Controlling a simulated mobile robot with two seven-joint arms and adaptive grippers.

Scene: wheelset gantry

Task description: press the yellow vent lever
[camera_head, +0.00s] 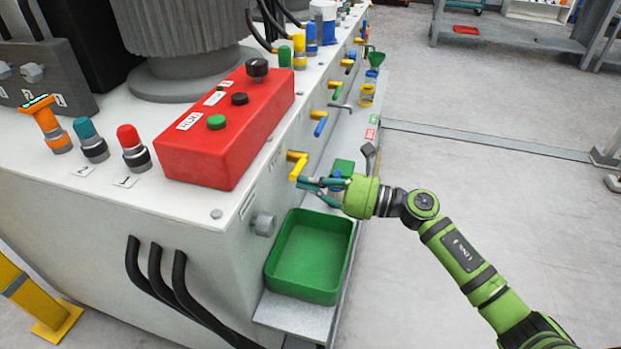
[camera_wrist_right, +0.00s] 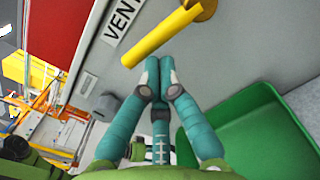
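The yellow vent lever (camera_head: 298,166) sticks out from the side face of the white machine, below the red control box. In the right wrist view the lever (camera_wrist_right: 163,40) is a yellow bar on a brass-coloured pivot, beside a label reading VENT. My right gripper (camera_head: 308,184) is just beside and below the lever's free end. In the right wrist view its teal fingertips (camera_wrist_right: 160,74) are together with nothing between them, just below the lever. A small gap seems to show, but contact is hard to judge. My left gripper is out of view.
A green tray (camera_head: 308,258) sits on a ledge below the gripper; it also shows in the wrist view (camera_wrist_right: 262,130). A grey knob (camera_head: 263,224) is left of the tray. A blue-handled valve (camera_head: 320,124) and other handles line the same face.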

